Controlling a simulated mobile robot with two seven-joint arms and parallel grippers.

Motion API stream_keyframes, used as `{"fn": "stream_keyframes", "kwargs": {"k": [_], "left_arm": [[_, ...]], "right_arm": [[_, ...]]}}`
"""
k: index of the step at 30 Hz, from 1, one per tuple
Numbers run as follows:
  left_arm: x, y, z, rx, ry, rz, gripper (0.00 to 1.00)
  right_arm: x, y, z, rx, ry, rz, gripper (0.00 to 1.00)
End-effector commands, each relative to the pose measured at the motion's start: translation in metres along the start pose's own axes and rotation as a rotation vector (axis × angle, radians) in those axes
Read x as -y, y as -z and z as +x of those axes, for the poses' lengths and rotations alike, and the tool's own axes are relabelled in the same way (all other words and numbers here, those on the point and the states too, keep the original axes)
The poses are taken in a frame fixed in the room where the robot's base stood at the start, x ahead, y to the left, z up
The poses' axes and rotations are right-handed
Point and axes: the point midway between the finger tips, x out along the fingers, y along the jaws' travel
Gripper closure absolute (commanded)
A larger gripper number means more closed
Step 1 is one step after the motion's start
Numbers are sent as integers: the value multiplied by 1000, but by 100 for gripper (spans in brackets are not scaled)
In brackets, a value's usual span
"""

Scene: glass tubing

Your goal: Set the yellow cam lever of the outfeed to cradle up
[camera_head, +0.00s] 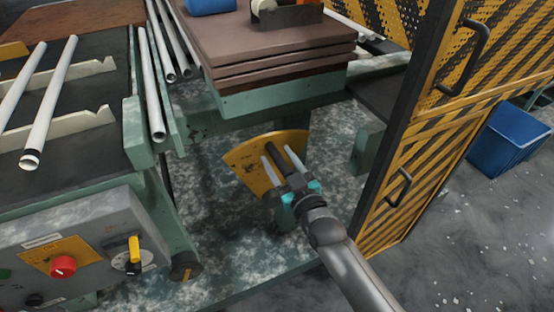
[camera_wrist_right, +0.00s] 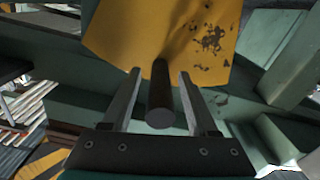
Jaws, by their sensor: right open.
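The yellow cam lever shows as a yellow fan-shaped plate (camera_head: 246,164) with a dark round handle, low in the machine under the stacked brown boards. In the right wrist view the worn yellow plate (camera_wrist_right: 130,30) fills the top, and the dark handle (camera_wrist_right: 159,105) points toward the camera. My right gripper (camera_head: 278,155) is open at the lever. In the right wrist view its two fingers (camera_wrist_right: 160,74) stand on either side of the handle, with a gap visible on both sides. The lever's pivot is hidden. My left gripper is out of view.
A yellow-and-black striped guard door (camera_head: 440,130) with dark handles stands close on the right of my right arm. Glass tubes (camera_head: 50,100) lie on a rack at left. A control panel (camera_head: 85,240) with a red button and a yellow switch is at lower left.

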Motion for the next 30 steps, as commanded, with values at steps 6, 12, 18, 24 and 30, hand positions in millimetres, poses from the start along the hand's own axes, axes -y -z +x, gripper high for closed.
{"fn": "stream_keyframes", "kwargs": {"k": [6, 12, 18, 24, 30], "left_arm": [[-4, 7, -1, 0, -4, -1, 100], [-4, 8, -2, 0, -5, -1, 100], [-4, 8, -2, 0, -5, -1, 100], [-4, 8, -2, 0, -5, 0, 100], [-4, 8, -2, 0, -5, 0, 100]], "right_arm": [[0, 0, 10, 0, 1, 1, 40], [0, 0, 11, 0, 1, 1, 40], [0, 0, 11, 0, 1, 1, 52], [0, 0, 11, 0, 0, 1, 74], [0, 0, 11, 0, 0, 0, 97]]}}
